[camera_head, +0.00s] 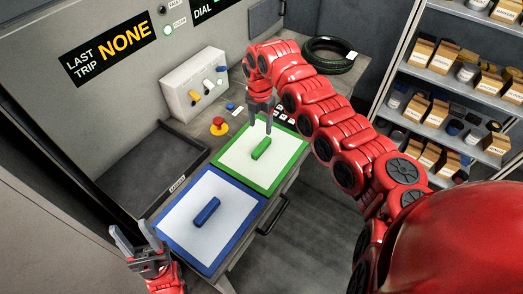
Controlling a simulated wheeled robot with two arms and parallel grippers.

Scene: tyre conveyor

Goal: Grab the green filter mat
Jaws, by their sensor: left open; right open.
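The green filter mat (241,165) is a white square pad with a green frame, lying flat on the worktop. A green handle bar (261,148) stands at its middle. My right gripper (261,125) points down over the far part of the mat, behind the green handle in the picture; it is open and empty. Its height above the mat is hard to judge. My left gripper (136,243) is at the lower left, open and empty, left of the blue-framed mat and apart from the green one.
A blue-framed mat (178,224) with a blue handle (207,212) lies in front of the green mat. A dark tray (140,175) is to the left. A red button (219,126), a switch box (187,88) and a black tyre (329,56) stand behind. Shelves (445,80) are at right.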

